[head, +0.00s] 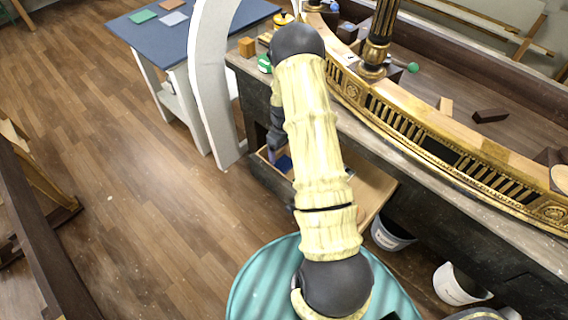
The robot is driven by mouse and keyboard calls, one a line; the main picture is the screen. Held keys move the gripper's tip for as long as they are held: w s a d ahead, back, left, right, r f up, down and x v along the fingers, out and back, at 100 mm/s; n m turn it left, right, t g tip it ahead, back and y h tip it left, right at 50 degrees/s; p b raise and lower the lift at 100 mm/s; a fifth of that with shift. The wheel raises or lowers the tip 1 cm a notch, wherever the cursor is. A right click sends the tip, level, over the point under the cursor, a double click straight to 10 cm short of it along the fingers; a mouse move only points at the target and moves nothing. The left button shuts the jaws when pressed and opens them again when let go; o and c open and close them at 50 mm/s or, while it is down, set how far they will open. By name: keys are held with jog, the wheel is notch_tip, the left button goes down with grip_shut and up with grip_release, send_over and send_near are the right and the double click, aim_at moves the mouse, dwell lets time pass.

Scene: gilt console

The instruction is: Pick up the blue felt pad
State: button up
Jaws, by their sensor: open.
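A dark blue piece (284,164), which looks like the blue felt pad, lies in an open wooden drawer (372,190) under the workbench. My arm covers much of the drawer, so the pad's full outline is hidden. My gripper (271,156) hangs down at the drawer's left end, just left of the blue piece. It is open, and its fingers are small and partly lost against the drawer. I cannot tell whether it touches the pad.
The workbench (440,185) carries a long gilt carved rail (430,130). A white curved upright (212,90) stands left of the drawer. A blue-topped table (195,38) holds several flat swatches. White buckets (455,285) stand below the bench.

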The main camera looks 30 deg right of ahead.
aim_at(284, 163)
jog(key=shift+f, duration=0.9)
jog(key=shift+s+d+f+p, duration=0.1)
jog(key=shift+f+p, duration=0.65)
jog(key=shift+f, duration=1.85)
jog(key=c, duration=1.1)
